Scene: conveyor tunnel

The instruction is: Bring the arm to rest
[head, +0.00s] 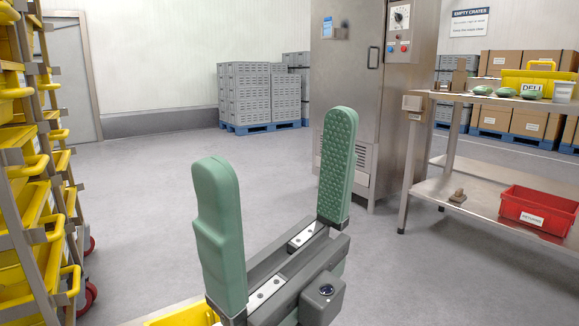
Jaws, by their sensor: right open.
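My right gripper (278,190) is in the middle foreground of the head view. Its two green padded fingers point up and stand wide apart, with nothing between them. The inner face of its right finger shows a bumpy pad. My left gripper is not in the picture.
A rack of yellow bins (30,210) stands close on the left. A steel table (455,98) on the right carries a yellow DELI crate (535,80) and green items; a red crate (538,210) sits on its lower shelf. A steel cabinet (345,100) stands behind. The middle floor is clear.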

